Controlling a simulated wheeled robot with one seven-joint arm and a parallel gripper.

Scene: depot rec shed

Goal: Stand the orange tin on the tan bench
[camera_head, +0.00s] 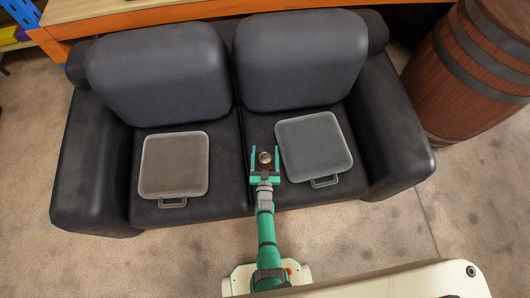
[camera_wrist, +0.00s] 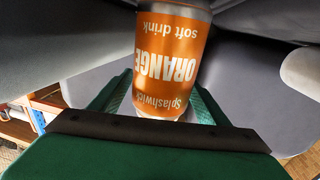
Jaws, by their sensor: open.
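The orange tin (camera_head: 264,158) is on the dark sofa's seat, near the gap between the two cushions; only its metal end shows clearly in the head view. In the wrist view the tin (camera_wrist: 175,62) has an orange label reading "ORANGE soft drink", upside down in the picture. My green gripper (camera_head: 264,152) is open, with one finger on each side of the tin. In the wrist view my gripper (camera_wrist: 162,103) also has the tin between its fingers, and the jaws are not closed on it. An orange-tan wooden edge (camera_head: 140,17) runs behind the sofa; I cannot tell if it is the tan bench.
A wooden barrel (camera_head: 470,75) stands at right. Carpet is clear in front.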

